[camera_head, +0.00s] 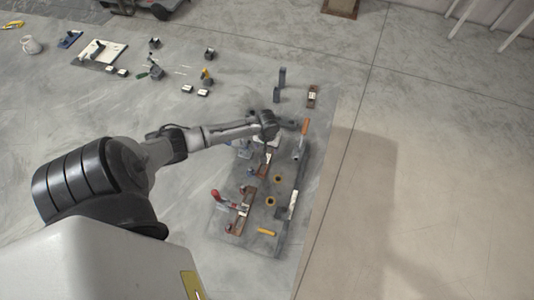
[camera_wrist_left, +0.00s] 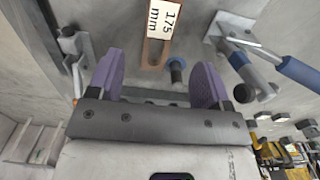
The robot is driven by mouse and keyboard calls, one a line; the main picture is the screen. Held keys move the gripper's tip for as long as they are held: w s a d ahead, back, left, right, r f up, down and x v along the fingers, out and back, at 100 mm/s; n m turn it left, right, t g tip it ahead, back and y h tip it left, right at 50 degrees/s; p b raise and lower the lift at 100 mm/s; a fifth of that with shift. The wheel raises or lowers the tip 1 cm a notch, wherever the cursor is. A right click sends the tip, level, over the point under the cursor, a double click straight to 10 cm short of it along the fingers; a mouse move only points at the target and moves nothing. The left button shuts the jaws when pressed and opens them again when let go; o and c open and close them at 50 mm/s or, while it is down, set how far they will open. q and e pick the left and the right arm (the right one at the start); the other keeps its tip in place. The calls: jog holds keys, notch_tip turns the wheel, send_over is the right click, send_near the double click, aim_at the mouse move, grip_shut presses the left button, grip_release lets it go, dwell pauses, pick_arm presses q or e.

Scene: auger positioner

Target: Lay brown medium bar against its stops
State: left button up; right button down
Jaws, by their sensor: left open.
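A brown bar (camera_wrist_left: 153,50) with a white "175 mm" label lies ahead of my left gripper (camera_wrist_left: 157,78) in the left wrist view, its near end close to the gap between the fingers. My left gripper is open, with nothing between its purple fingers. In the head view the left gripper (camera_head: 266,138) is over the far part of the dark fixture. A brown bar (camera_head: 263,171) shows just below it, partly hidden. Another brown bar (camera_head: 240,218) lies at the fixture's near left, and a brown labelled piece (camera_head: 313,96) lies beyond its far end. I cannot tell which is medium.
Red (camera_head: 215,194) and orange (camera_head: 304,127) handles rise from the fixture. Small blocks and a white board (camera_head: 100,52) lie at far left.

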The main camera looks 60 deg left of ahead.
aim_at(267, 154)
pick_arm(q)
jog(key=shift+f+b, duration=0.6)
jog(key=shift+f, duration=3)
grip_shut()
